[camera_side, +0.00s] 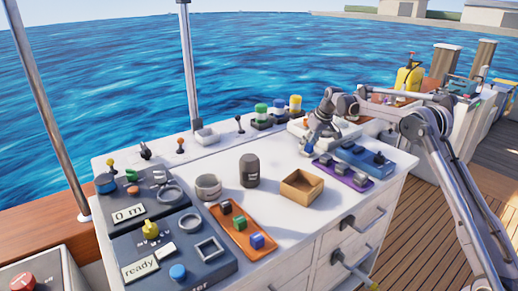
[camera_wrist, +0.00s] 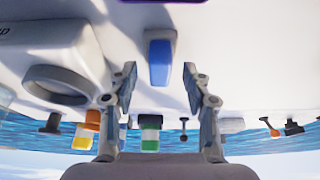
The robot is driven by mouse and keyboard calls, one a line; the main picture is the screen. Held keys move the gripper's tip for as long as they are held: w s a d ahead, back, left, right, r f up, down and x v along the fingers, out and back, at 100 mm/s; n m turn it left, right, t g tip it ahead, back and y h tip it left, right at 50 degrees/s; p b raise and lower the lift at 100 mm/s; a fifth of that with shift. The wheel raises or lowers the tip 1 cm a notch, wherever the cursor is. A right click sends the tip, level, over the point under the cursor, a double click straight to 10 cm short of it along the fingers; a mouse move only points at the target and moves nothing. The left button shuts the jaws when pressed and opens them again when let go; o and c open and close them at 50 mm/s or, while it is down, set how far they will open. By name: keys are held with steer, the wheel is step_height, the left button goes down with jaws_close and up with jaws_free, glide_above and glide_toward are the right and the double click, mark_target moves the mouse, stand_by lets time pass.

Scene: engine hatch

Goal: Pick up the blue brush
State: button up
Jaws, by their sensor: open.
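A blue block-like object (camera_wrist: 160,62), which looks like the blue brush, lies on the white counter top in the wrist view. It sits ahead of my gripper (camera_wrist: 160,72), roughly centred between the two fingertips. The fingers are spread apart, and I cannot see either one touching it. In the side view my gripper (camera_side: 312,142) points down over the back right of the counter. A small blue patch (camera_side: 307,148) shows at the fingertips there, but it is too small to tell apart clearly. The wrist picture appears upside down.
A purple tray (camera_side: 342,173) and a blue panel (camera_side: 362,158) lie close to the right of my gripper. A brown open box (camera_side: 301,187), a dark canister (camera_side: 249,171) and an orange tray (camera_side: 242,229) stand nearer the front. A grey-white housing (camera_wrist: 55,60) is beside the left finger.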

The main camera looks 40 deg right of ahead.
steer(key=shift+w+f, duration=0.25)
steer(key=shift+f, duration=0.35)
jaws_close()
steer(key=shift+r, duration=0.1)
